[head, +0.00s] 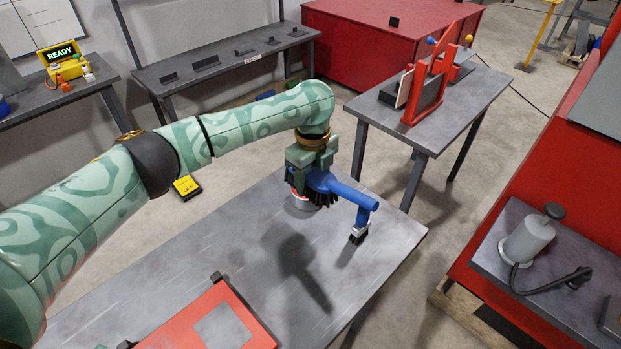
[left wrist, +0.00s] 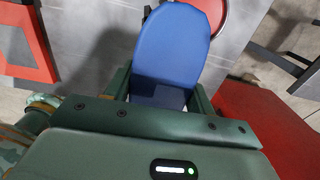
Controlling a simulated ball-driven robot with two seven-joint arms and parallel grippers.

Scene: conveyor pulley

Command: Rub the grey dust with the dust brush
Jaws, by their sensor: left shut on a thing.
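My left gripper (head: 308,172) is shut on the dust brush (head: 346,190), above the grey workbench (head: 250,240). The brush is blue with black bristles hanging under its body near the jaws. Its blue arm reaches right, and a small pale block with dark bristles shows below its end. In the left wrist view the brush (left wrist: 178,45) is a broad blue shape between the jaws. A round pale thing with a red rim (head: 300,206) is partly hidden below the gripper. I cannot clearly tell the grey dust from the grey bench surface. My right gripper is out of view.
A red panel with a grey rectangle (head: 255,326) lies at the bench's front. A second bench (head: 440,125) with a red stand (head: 424,85) is behind right. A red cabinet (head: 540,180) stands at right. The bench's middle is mostly clear.

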